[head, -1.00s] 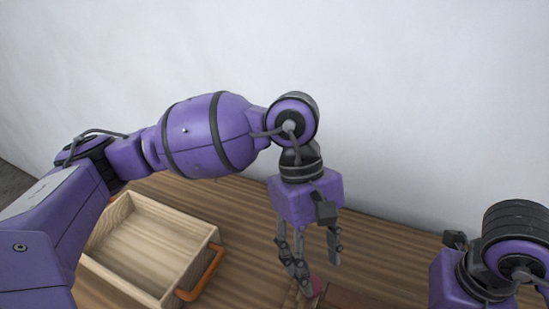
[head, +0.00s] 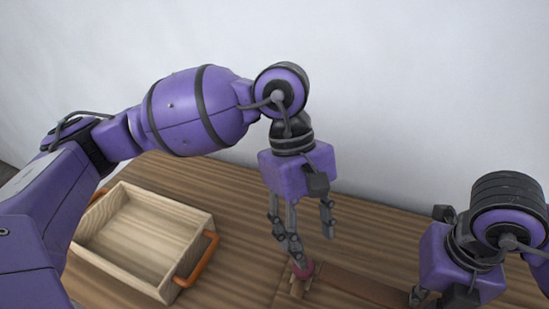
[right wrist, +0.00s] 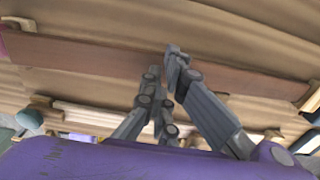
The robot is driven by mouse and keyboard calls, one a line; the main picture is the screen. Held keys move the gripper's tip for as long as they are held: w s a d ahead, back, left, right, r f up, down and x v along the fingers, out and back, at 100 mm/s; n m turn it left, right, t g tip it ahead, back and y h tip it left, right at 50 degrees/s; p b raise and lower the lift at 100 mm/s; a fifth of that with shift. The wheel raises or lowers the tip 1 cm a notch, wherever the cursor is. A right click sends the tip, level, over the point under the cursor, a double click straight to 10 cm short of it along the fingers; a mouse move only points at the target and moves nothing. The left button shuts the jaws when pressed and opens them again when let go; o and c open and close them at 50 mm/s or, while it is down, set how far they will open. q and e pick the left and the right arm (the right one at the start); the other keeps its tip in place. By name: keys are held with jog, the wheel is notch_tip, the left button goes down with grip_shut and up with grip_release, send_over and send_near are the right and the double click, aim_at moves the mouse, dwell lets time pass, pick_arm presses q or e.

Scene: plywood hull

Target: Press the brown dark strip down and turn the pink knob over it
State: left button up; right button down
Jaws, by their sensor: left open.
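The brown dark strip (head: 350,287) runs right from near the pink knob in the head view. In the right wrist view the strip (right wrist: 90,55) crosses the picture behind the fingers. The pink knob (head: 304,270) sits by the strip's left end; a pink bit shows at the left edge of the right wrist view. My left gripper (head: 312,246) is open, pointing down just above the knob, one fingertip close to it; contact is unclear. My right gripper (right wrist: 166,62) has its fingertips together over the strip; whether they touch it is unclear. In the head view its fingers are mostly cut off.
A pale wooden tray (head: 195,262) with orange handles stands at the left on the plank surface. A white wall (head: 400,80) rises behind. A teal round piece (right wrist: 28,119) and pale wooden blocks (right wrist: 75,110) show in the right wrist view. Planks behind the grippers are clear.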

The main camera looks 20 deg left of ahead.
pick_arm(q)
notch_tip(320, 180, up, 6)
jog(key=p, duration=0.3)
jog(key=shift+t, duration=0.4)
pick_arm(e)
jog(key=shift+r, duration=2.8)
pick_arm(q)
jog(key=shift+w, duration=0.1)
pick_arm(e)
jog(key=shift+r+p, duration=0.3)
jog(key=shift+r, duration=0.15)
pick_arm(q)
jog(key=shift+t, duration=0.4)
notch_tip(320, 180, up, 6)
jog(key=shift+p, duration=1.05)
pick_arm(e)
notch_tip(320, 180, up, 4)
jog(key=shift+r, duration=0.1)
pick_arm(q)
jog(key=shift+f, duration=0.1)
